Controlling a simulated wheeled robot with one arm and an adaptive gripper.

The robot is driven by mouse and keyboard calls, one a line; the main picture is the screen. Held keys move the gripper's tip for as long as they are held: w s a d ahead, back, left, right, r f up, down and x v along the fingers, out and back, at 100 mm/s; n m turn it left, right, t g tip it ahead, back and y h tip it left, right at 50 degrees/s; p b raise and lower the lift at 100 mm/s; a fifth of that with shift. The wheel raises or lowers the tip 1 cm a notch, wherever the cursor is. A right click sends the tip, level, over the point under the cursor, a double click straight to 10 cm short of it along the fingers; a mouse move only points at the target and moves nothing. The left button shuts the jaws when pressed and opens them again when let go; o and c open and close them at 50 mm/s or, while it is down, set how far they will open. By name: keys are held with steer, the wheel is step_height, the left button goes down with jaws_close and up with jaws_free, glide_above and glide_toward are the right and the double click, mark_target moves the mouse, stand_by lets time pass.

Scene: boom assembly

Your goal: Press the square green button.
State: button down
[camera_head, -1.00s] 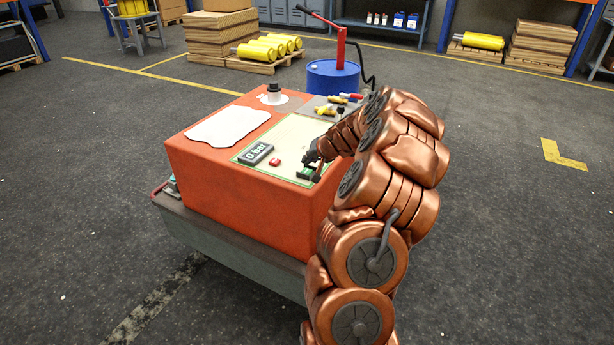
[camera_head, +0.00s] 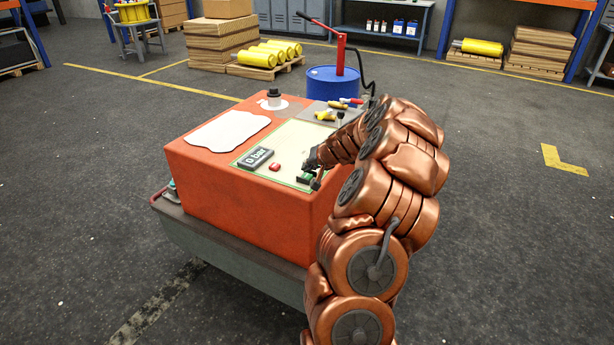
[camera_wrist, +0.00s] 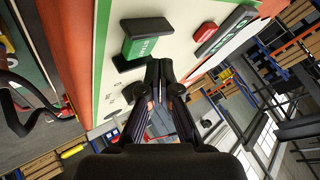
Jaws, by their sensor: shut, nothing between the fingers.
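The square green button (camera_head: 304,178) sits near the front edge of the pale panel on top of the orange machine. In the wrist view the green button (camera_wrist: 147,38) shows the word START and stands up on a dark base. My gripper (camera_head: 317,180) is at the button's right side in the head view and partly covers it. In the wrist view my gripper (camera_wrist: 160,68) is shut and empty, its fingertips just below the button's lower right edge. I cannot tell whether they touch it.
A red button (camera_head: 275,167) and a display reading 0 bar (camera_head: 255,158) share the panel. A white sheet (camera_head: 228,130) and a black knob (camera_head: 274,93) are on the machine top. Yellow and red handles (camera_head: 335,112) lie behind the panel. A blue drum (camera_head: 333,82) stands behind.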

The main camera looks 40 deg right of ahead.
mark_target(308, 177)
steer(key=shift+f, duration=0.15)
stand_by(0.5)
steer(key=shift+f+b, duration=0.3)
steer(key=shift+b, duration=0.25)
steer(key=shift+f+b, duration=0.4)
steer(key=shift+f, duration=0.1)
stand_by(0.7)
steer(key=shift+r, duration=0.1)
steer(key=shift+r+p, duration=0.45)
steer(key=shift+r, duration=0.4)
steer(key=shift+r, duration=0.15)
steer(key=shift+r+p, duration=1.2)
steer(key=shift+r, duration=1.15)
